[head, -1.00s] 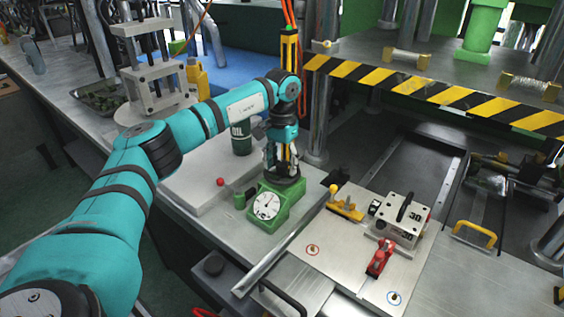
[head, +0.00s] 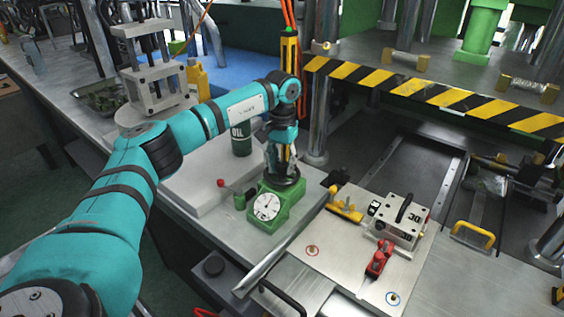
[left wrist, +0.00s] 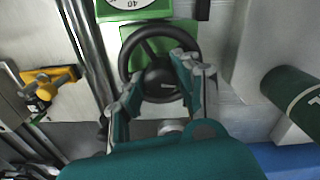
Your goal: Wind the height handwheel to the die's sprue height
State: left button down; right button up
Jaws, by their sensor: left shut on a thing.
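The black height handwheel (head: 287,183) lies flat on top of the green base with the white dial (head: 266,206). My left gripper (head: 281,170) points down onto the wheel and is shut on it. In the left wrist view, the wheel (left wrist: 133,49) shows its rim and hub, with the fingers (left wrist: 155,85) across its near part. The needle is too small to read in the head view. The metal die (head: 400,221) with a black handle is marked 30. My right gripper is not in view.
A red toggle clamp (head: 379,259) and a yellow clamp (head: 345,207) flank the die on the metal plate. A dark green oil can (head: 241,139) stands behind my left wrist. A striped press beam (head: 440,95) spans the right.

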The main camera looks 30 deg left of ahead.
pick_arm(q)
jog(key=n+p, duration=0.1)
jog(key=n, duration=0.3)
jog(key=shift+r+n, duration=0.1)
jog(key=shift+n, duration=0.2)
jog(key=n+p, duration=0.1)
jog(key=n, duration=0.3)
jog(key=shift+n, duration=0.3)
jog(key=n+p, duration=0.1)
jog(key=n, duration=0.3)
jog(key=n+p, duration=0.1)
jog(key=n, duration=0.9)
jog(key=shift+w+p, duration=0.1)
jog(key=shift+p, duration=0.3)
jog(key=n+p, duration=0.1)
jog(key=n, duration=0.4)
jog(key=shift+a+n, duration=0.1)
jog(key=shift+n, duration=0.3)
jog(key=n, duration=0.4)
jog(key=shift+n+p, duration=0.3)
jog(key=shift+p, duration=0.1)
jog(key=shift+n+p, duration=0.4)
jog(key=shift+n, duration=1.6)
